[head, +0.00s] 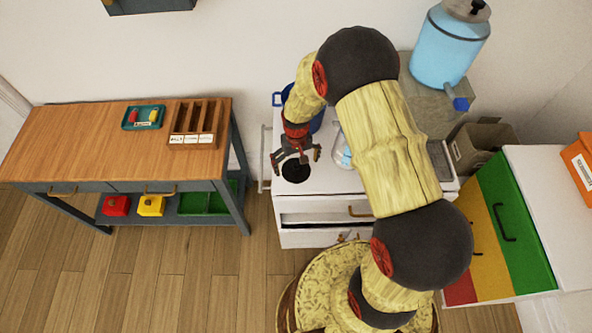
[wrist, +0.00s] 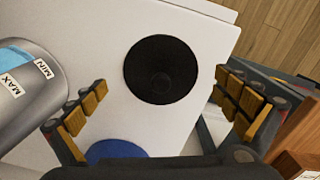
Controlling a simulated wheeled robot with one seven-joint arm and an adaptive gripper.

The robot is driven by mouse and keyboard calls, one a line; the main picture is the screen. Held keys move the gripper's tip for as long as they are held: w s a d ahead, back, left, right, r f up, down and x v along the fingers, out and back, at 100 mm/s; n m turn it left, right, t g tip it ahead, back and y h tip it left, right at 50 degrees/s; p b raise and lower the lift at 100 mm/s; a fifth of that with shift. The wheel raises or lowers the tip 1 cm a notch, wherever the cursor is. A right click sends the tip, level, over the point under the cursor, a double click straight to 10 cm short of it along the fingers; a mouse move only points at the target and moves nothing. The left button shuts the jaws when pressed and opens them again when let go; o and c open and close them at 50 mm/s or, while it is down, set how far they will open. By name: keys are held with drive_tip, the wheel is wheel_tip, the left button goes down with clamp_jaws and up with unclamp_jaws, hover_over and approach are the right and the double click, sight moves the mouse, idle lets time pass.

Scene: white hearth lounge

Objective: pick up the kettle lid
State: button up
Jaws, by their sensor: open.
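The kettle lid is a round black disc with a small raised knob at its centre. It lies flat on the white cabinet top, in the wrist view (wrist: 160,58) between and a little beyond my fingers. In the head view the lid (head: 295,173) shows just below my gripper (head: 296,160). My gripper also shows in the wrist view (wrist: 162,90), with its orange-padded fingers spread wide and nothing between them. I cannot tell the exact height of the fingers above the lid.
A grey vessel (wrist: 30,95) marked MAX and MIN stands left of my fingers in the wrist view. A blue round object (wrist: 115,151) is at the bottom. In the head view, the white cabinet's drawer (head: 322,218) is partly open, and a wooden-topped table (head: 80,145) stands left.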

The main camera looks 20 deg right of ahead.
drive_tip(key=shift+f, duration=0.55)
drive_tip(key=shift+c, duration=0.8)
drive_tip(key=c, duration=1.4)
drive_tip(key=shift+s, duration=0.2)
drive_tip(key=c, duration=0.5)
